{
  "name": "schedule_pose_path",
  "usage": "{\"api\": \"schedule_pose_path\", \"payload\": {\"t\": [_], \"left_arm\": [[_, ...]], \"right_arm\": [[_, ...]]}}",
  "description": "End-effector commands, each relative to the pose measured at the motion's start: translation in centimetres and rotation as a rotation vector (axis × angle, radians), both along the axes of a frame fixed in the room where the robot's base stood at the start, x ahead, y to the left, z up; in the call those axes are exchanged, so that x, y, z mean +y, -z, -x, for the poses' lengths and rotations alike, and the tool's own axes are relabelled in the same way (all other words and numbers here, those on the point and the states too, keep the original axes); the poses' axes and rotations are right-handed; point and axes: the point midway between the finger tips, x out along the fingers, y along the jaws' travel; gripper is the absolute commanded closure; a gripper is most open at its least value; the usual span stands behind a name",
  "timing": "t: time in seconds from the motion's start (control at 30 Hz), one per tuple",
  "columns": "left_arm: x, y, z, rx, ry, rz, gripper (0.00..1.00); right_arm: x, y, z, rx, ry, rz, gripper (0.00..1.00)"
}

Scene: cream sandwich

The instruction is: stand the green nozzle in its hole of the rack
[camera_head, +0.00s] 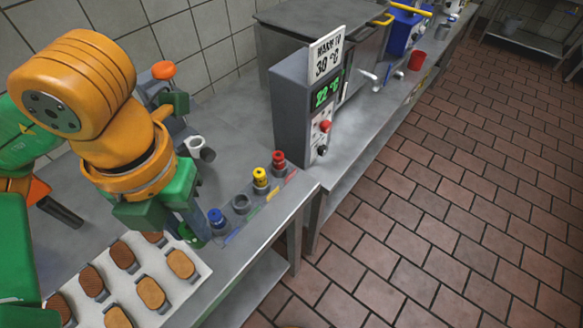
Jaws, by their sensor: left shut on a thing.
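My left gripper (186,226) reaches down from the left, beside the blue end of the rack, and is shut on the green nozzle (198,241). Only a small green part of the nozzle shows at the fingertips; its tilt is hard to tell. The rack stands along the counter's front edge. It holds a blue nozzle (217,217), a yellow nozzle (260,178) and a red nozzle (279,160) upright. The grey hole (241,204) between blue and yellow is empty. My right gripper is not in view.
A white tray (205,268) with several brown and tan biscuits lies below my left gripper. A grey warming unit (292,112) with a temperature display stands behind the red nozzle. A white cup (195,143) is behind the rack. Counter around the hole is clear.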

Motion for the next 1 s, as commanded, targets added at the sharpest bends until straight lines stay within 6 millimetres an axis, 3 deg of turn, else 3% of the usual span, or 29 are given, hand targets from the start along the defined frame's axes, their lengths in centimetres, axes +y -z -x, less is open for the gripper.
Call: {"api": "schedule_pose_path", "payload": {"t": [0.07, 0.17, 0.37, 0.5, 0.7, 0.8, 1.0], "left_arm": [[0.1, 0.1, -0.2, 0.001, -0.013, -0.001, 1.0], [-0.2, 0.9, -1.9, 0.008, -0.02, -0.001, 1.0], [-1.4, 3.5, -8.5, 0.01, -0.021, -0.004, 1.0], [-1.9, 7.3, -11.4, 0.009, -0.018, -0.003, 1.0], [-2.3, 10.3, -13.6, 0.004, -0.016, -0.005, 1.0], [-2.2, 12.0, -13.5, 0.005, -0.014, -0.004, 1.0], [-2.2, 13.4, -13.5, 0.0, -0.014, -0.003, 1.0]], "right_arm": [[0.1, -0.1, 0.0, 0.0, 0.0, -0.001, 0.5], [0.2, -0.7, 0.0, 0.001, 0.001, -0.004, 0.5], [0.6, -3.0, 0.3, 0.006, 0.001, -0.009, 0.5], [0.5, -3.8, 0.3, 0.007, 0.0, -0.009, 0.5], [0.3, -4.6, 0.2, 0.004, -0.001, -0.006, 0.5], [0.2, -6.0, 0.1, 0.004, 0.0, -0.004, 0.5], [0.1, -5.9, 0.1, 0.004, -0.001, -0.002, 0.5]]}}
